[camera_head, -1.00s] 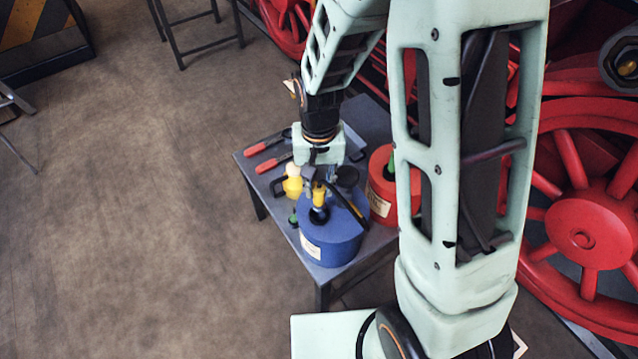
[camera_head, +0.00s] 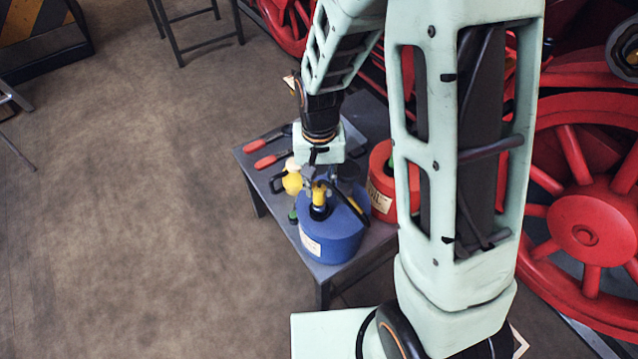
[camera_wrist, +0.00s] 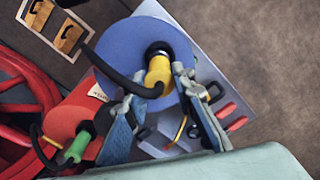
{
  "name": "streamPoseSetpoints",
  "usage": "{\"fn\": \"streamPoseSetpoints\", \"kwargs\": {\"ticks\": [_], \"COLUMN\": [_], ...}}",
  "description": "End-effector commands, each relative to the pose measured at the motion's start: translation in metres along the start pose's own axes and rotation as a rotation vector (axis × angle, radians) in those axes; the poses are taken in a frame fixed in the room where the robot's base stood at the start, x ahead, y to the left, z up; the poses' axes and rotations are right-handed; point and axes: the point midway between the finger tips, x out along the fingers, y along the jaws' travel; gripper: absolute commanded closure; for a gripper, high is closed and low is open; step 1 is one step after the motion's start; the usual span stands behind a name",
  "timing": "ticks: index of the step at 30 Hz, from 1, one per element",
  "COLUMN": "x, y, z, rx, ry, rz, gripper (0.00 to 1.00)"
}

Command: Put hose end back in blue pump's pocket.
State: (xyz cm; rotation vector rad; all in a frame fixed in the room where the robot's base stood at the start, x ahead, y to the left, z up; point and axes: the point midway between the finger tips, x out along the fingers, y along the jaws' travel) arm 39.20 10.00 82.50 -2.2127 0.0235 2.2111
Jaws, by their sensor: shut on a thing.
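The blue pump (camera_head: 332,238) stands on the small table, and its round top faces the wrist camera (camera_wrist: 135,45). The yellow hose end (camera_wrist: 159,74) is between my gripper's fingers (camera_wrist: 158,92), which are shut on it. It also shows in the head view (camera_head: 319,196), under my gripper (camera_head: 320,181). Its tip meets the dark ring of the pump's pocket (camera_wrist: 157,48). How deep it sits in the pocket is hidden. The black hose (camera_wrist: 112,72) curves away from the hose end across the pump's top.
A red pump (camera_head: 381,185) with a green hose end (camera_wrist: 77,148) stands close beside the blue one. Red-handled tools (camera_head: 268,160) and a yellow can (camera_head: 292,182) lie or stand on the grey table (camera_head: 248,167). Large red wheels (camera_head: 588,222) are at the right.

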Motion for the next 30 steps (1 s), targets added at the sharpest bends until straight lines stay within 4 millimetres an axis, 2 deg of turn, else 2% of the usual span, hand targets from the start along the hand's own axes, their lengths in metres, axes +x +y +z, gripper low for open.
{"fn": "streamPoseSetpoints", "kwargs": {"ticks": [30], "x": [0.031], "y": [0.0], "z": [-0.001], "rx": [0.003], "ry": [0.003], "rz": [-0.004], "gripper": [1.0]}}
